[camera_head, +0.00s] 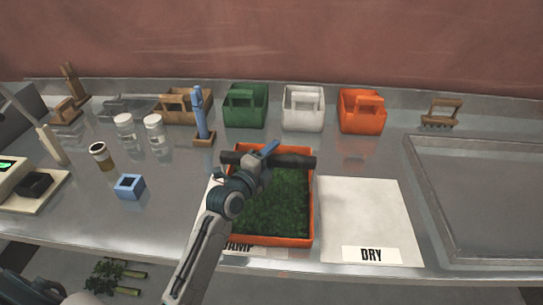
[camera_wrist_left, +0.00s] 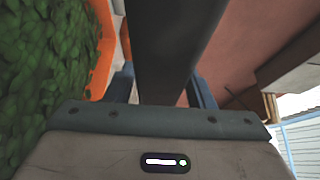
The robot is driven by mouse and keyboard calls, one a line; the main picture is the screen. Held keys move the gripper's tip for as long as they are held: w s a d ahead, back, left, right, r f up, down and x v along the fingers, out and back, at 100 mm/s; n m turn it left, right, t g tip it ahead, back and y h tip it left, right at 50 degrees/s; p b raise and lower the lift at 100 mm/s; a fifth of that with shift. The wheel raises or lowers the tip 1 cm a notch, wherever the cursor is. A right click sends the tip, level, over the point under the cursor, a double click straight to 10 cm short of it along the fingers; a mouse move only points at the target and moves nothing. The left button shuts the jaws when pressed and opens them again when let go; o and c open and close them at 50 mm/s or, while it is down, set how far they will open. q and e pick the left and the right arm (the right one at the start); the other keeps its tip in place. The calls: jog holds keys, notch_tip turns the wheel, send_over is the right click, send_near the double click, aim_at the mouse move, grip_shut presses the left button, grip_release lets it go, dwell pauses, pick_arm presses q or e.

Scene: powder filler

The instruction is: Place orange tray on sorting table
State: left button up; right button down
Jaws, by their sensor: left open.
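The orange tray (camera_head: 311,205), filled with dark green leafy matter (camera_head: 272,208), rests on the white mat marked DAMP on the metal table. Its orange rim and green contents also show at the left of the left wrist view (camera_wrist_left: 101,62). A dark bar (camera_head: 297,161) crosses the tray's far end. My left gripper (camera_head: 266,151) is open at this bar, with the bar between its blue fingers in the wrist view; contact cannot be told. The arm hides part of the tray's left side. My right gripper is not in view.
The white DRY mat (camera_head: 368,214) to the right is bare. A shallow metal tray (camera_head: 480,190) lies at the far right. Green, white and orange caddies (camera_head: 361,112) stand along the back. Jars (camera_head: 155,132), a blue cube holder (camera_head: 130,186) and a scale (camera_head: 45,195) stand left.

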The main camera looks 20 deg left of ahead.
pick_arm(q)
jog(key=b+v, duration=0.3)
jog(key=v, duration=0.9)
